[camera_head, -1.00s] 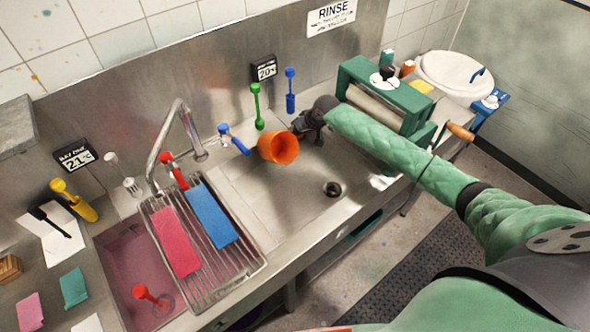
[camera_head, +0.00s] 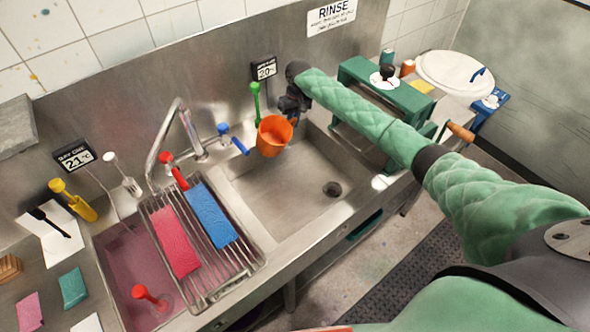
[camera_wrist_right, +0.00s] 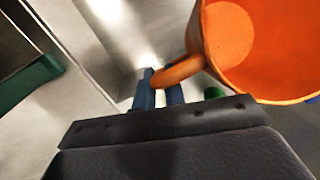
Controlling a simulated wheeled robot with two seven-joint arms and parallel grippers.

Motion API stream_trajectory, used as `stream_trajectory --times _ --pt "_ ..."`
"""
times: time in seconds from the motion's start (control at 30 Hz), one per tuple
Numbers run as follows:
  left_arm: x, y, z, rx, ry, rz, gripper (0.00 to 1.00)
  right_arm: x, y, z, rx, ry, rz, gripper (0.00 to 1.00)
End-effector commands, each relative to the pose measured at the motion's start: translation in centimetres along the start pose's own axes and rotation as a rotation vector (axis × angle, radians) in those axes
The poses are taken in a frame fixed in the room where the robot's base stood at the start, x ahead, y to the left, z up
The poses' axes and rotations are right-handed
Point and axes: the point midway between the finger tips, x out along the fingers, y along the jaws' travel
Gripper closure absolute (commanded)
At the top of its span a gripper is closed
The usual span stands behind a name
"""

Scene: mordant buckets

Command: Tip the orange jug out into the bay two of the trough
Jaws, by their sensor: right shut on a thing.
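The orange jug (camera_head: 271,142) hangs above the back of the right-hand basin (camera_head: 290,190) of the steel trough, its mouth facing mostly up. My right gripper (camera_head: 290,112) is shut on its handle; in the right wrist view, the fingers (camera_wrist_right: 160,92) close around the orange handle (camera_wrist_right: 183,70) and the jug (camera_wrist_right: 290,85) shows an orange inside with no contents that I can make out. The left-hand basin (camera_head: 125,265) holds pink liquid. I cannot read a bay number on either basin. My left gripper is out of view.
A wire rack (camera_head: 245,262) with a pink and a blue cloth lies between the basins. The tap (camera_head: 185,125) and a blue-handled tool (camera_head: 235,142) stand left of the jug. A green-handled tool (camera_head: 255,100) is behind it. A green wringer (camera_head: 375,85) stands right.

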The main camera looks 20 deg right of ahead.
Motion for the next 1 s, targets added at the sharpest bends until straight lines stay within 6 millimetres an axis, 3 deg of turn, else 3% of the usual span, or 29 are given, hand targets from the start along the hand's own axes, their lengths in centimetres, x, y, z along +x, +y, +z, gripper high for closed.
stream_trajectory --times 0.5,1.0 --pt "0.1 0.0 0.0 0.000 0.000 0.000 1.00 -1.4 -0.5 -2.0 0.026 -0.286 0.069 1.00" --pt "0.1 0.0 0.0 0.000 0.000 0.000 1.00 -2.0 -0.6 -2.3 0.033 -0.352 0.086 1.00"
